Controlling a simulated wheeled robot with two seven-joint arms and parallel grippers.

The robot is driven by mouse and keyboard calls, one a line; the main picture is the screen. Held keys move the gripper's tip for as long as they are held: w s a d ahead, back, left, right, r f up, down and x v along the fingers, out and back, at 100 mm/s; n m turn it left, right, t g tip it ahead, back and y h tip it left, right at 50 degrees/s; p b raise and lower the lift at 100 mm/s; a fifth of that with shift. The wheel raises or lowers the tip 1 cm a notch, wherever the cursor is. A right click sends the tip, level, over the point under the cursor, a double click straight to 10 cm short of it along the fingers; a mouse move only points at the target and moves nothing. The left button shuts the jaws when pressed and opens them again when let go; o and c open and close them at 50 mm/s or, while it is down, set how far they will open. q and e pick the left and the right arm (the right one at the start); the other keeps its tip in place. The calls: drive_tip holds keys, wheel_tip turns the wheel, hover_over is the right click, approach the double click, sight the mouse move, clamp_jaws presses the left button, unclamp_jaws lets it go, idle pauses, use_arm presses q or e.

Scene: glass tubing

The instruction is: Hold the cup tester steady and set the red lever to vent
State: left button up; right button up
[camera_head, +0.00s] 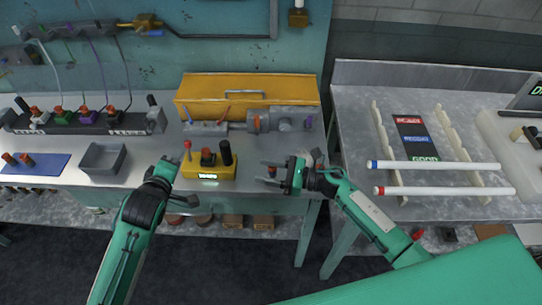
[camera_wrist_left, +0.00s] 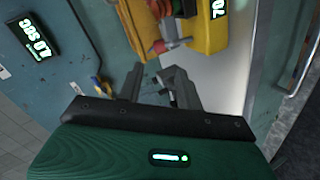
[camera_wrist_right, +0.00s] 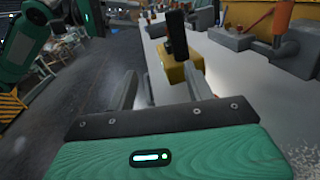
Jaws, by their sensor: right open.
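The cup tester (camera_head: 208,172) is a yellow box with a lit display on its front, on the grey bench. The red lever (camera_head: 188,149) stands upright at its left end, a black handle (camera_head: 226,152) at its right. My left gripper (camera_head: 166,169) is just left of the tester, fingers apart and empty; the tester's yellow body (camera_wrist_left: 212,35) shows ahead in the left wrist view. My right gripper (camera_head: 271,172) is open and empty, to the right of the tester and apart from it. The black handle (camera_wrist_right: 176,38) shows between its fingers in the right wrist view.
A yellow case (camera_head: 245,90) and a grey fixture (camera_head: 280,122) stand behind the tester. A grey bin (camera_head: 103,160) and a blue mat (camera_head: 38,167) lie to the left. White tubes (camera_head: 440,166) rest on a rack on the right table. A gap separates the tables.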

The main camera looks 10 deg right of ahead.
sight(225, 150)
drive_tip(key=shift+n, duration=0.4)
drive_tip(key=w+a, duration=0.3)
drive_tip(key=w+a+r, duration=0.1)
drive_tip(key=w+a, duration=0.2)
drive_tip(key=a, duration=0.1)
drive_tip(key=w+a+r, duration=0.1)
drive_tip(key=w+a, duration=0.2)
drive_tip(key=a, duration=0.1)
drive_tip(key=shift+r, duration=0.1)
